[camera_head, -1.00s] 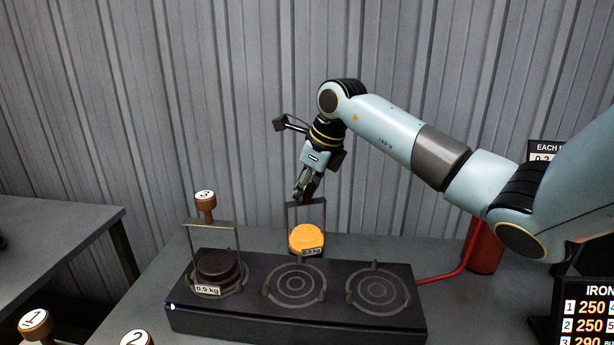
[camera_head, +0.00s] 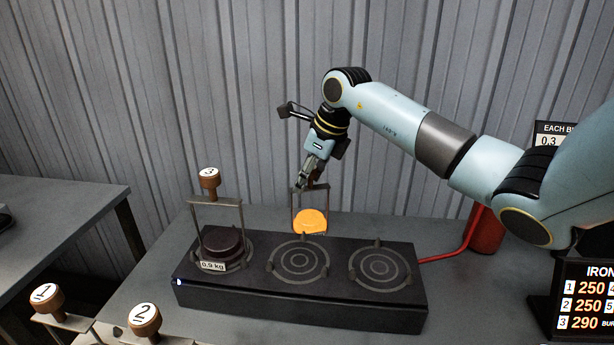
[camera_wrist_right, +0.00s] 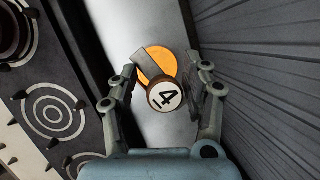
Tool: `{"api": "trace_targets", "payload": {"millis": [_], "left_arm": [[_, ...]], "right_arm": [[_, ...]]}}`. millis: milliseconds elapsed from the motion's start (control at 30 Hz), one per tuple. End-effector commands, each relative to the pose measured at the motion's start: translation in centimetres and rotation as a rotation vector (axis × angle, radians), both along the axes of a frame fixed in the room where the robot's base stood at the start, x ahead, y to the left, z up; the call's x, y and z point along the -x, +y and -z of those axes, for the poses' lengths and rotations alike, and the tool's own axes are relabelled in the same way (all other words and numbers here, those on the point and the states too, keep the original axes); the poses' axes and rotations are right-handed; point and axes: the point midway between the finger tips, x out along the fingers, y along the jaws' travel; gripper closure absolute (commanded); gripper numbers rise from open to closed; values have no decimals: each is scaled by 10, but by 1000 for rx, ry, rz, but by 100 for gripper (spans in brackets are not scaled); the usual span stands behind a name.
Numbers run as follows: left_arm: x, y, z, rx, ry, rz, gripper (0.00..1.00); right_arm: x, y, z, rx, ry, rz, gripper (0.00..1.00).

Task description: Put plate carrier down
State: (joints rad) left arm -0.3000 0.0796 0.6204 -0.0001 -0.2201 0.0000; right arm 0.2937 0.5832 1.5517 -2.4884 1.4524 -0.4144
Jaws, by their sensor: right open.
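The plate carrier is a thin metal frame (camera_head: 295,207) with a round orange plate (camera_head: 311,220). It stands upright just behind the black three-ring block (camera_head: 300,303), which hides its lower edge. In the right wrist view, its knob marked 4 (camera_wrist_right: 165,97) lies between the spread fingers of my right gripper (camera_wrist_right: 165,85), with a gap on each side. In the head view, my right gripper (camera_head: 312,183) is at the top of the frame and covers the knob. Whether the carrier's base touches the table is hidden. My left gripper is not in view.
Carrier 3 (camera_head: 209,179), with a dark plate labelled 0.9 kg, stands on the block's left ring. The middle and right rings are empty. Carriers 1 (camera_head: 46,298) and 2 (camera_head: 145,318) stand front left. A red cylinder (camera_head: 487,231) and a number display (camera_head: 587,300) are right.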

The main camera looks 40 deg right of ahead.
Motion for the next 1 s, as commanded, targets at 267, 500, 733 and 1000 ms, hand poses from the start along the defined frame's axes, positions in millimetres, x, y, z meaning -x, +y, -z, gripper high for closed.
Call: {"api": "trace_targets", "payload": {"millis": [267, 500, 733, 1000], "left_arm": [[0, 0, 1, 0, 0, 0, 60], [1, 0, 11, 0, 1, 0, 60], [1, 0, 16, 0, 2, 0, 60], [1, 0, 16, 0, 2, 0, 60]], "right_arm": [[8, -3, -22, 5, -3, -1, 52], [30, -7, -72, 9, -1, -2, 52], [43, -8, -106, 2, -1, 0, 52], [46, -8, -113, -1, 0, 0, 52]]}}
